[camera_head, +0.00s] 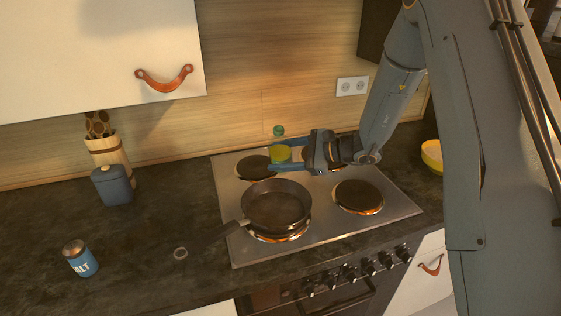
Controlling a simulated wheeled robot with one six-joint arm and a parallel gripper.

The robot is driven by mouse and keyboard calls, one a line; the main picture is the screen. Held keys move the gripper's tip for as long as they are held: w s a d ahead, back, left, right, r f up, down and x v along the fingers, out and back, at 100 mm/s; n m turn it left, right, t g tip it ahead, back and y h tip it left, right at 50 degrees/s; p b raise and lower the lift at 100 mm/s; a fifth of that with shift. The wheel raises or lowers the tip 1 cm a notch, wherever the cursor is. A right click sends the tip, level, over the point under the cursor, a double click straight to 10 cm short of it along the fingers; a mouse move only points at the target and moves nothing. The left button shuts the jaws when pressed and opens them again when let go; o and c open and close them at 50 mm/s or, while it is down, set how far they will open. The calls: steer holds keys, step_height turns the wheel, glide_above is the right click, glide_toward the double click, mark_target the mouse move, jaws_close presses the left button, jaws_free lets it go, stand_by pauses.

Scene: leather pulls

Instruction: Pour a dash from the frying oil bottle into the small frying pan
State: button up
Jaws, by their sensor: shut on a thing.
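The frying oil bottle (281,155) shows as a yellow-green body with a green cap (278,130) above it, and it looks about upright. My gripper (284,154) reaches in from the right and is shut around the bottle's body. The fingers hide part of the bottle. The small frying pan (276,206) is dark and looks empty. It sits on the front left burner, with its handle pointing left and toward the front. In the picture the bottle is just above the pan's far rim; its exact height over the hob is hard to tell.
The steel hob (405,208) has a free front right burner (358,196) and a rear left burner (256,167). A salt jar (80,259), a blue canister (111,185) and a wooden utensil holder (108,151) stand left. A yellow bowl (432,156) is at right. A white cabinet (100,60) hangs upper left.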

steer(key=w+f+n+t+b, duration=0.1)
steer(key=f+n+b, duration=0.1)
steer(key=b, duration=0.2)
steer(key=shift+w+f, duration=0.15)
steer(key=shift+w, duration=0.05)
steer(key=n+b, duration=0.1)
steer(key=w+n+t+b, duration=0.1)
steer(key=b, duration=0.1)
steer(key=w+f+n+y+b, duration=0.1)
steer(key=b, duration=0.1)
steer(key=shift+w+d+t, duration=0.25)
steer(key=shift+t, duration=0.15)
steer(key=n+b, duration=0.1)
steer(key=b, duration=0.3)
steer(key=shift+w+f+n+t+y, duration=0.2)
steer(key=shift+w+n+t+y, duration=0.1)
steer(key=shift+w+n, duration=0.1)
steer(key=shift+s+r, duration=0.1)
steer(key=shift+r, duration=0.1)
steer(key=shift+w+d+f+n+b, duration=0.1)
steer(key=shift+w+f+n+b, duration=0.2)
steer(key=shift+b, duration=0.6)
steer(key=shift+s+f+n+b, duration=0.1)
steer(key=shift+n+b, duration=0.3)
steer(key=shift+b, duration=0.45)
steer(key=shift+w+r+n+t+y+b, duration=0.1)
steer(key=shift+r+n+t+y+b, duration=0.35)
steer(key=shift+b, duration=1.05)
